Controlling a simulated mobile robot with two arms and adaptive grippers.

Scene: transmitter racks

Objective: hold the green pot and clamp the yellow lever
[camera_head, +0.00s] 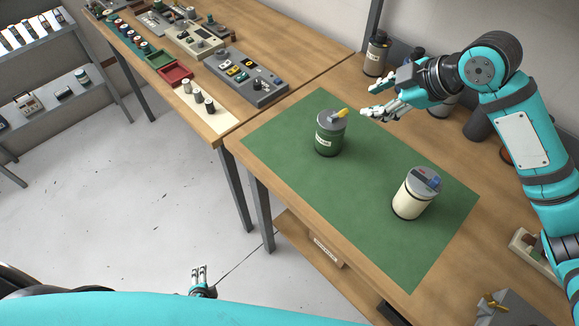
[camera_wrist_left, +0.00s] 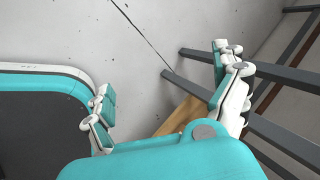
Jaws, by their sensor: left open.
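The green pot (camera_head: 328,140) stands upright on the green mat (camera_head: 295,172) on the wooden table. It has a grey lid, a pale label and a yellow lever (camera_head: 342,113) on top, pointing up to the right. My right gripper (camera_head: 367,101) is open and empty, just right of the lever with its fingers towards it; a small gap seems to separate them. My left gripper (camera_head: 199,269) is open and empty, low over the floor and well away from the table. The left wrist view also shows the left gripper's spread fingers (camera_wrist_left: 165,70), with nothing between them.
A cream pot (camera_head: 411,196) with a grey lid and a blue part on top stands on the mat's right side. Dark bottles (camera_head: 376,55) stand along the wall. A second table (camera_head: 300,50) at the back carries trays and panels. The mat's left part is clear.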

